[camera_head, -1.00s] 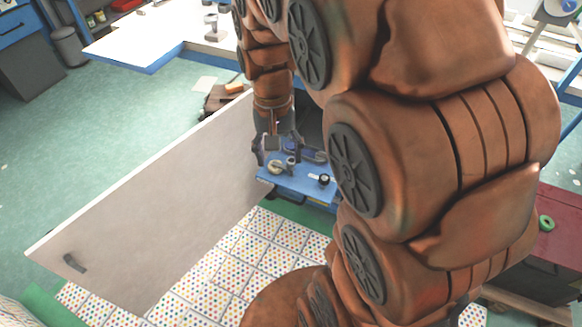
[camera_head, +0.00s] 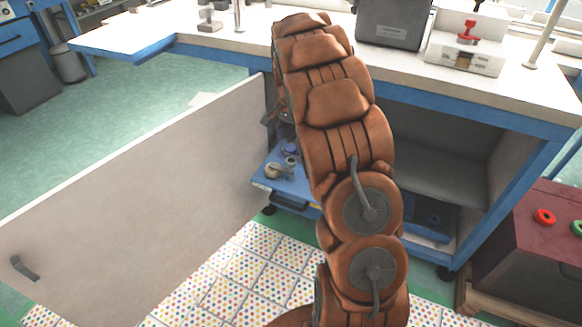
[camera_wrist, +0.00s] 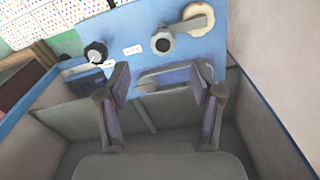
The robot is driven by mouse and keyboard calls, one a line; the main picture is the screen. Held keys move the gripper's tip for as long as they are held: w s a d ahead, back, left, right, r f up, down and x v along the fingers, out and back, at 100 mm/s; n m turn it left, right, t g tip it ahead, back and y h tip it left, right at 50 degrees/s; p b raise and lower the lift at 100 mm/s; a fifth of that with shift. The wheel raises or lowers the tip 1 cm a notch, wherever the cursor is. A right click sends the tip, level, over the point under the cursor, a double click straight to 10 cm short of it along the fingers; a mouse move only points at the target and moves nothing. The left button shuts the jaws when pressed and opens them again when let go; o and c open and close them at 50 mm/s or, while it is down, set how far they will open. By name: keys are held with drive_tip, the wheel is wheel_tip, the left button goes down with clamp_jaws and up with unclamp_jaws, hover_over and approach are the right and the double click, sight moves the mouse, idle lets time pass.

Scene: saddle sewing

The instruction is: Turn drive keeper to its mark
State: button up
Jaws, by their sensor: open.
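A blue plate (camera_head: 298,187) with small fittings sticks out from the cabinet beneath the bench. It fills the upper middle of the wrist view (camera_wrist: 120,28). On it are a black knob with a pale pointer (camera_wrist: 95,52), a white label (camera_wrist: 132,49), and a dark-capped grey post (camera_wrist: 163,40) beside a grey arm with a cream disc (camera_wrist: 198,15). I cannot tell which fitting is the drive keeper, and no mark is clear. My gripper (camera_wrist: 165,92) is open, fingers apart, with a grey handle-like piece (camera_wrist: 165,78) showing beyond and between them. My arm mostly hides the gripper in the head view.
An open pale door panel (camera_head: 140,190) stands left of the plate, close beside it. The workbench (camera_head: 480,85) is above and behind. A dark red box with red and green rings (camera_head: 515,228) stands at right. Cabinet walls (camera_wrist: 270,110) flank the gripper.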

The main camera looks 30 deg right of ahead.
sight(291, 160)
drive_tip(key=shift+w+d+f, duration=0.15)
drive_tip(key=shift+f, duration=0.2)
drive_tip(key=shift+w+d+f, duration=0.15)
drive_tip(key=shift+f, duration=0.2)
wheel_tip(291, 160, down, 8)
drive_tip(key=shift+r+b, duration=0.25)
drive_tip(key=shift+b, duration=0.5)
drive_tip(key=shift+c, duration=0.4)
clamp_jaws()
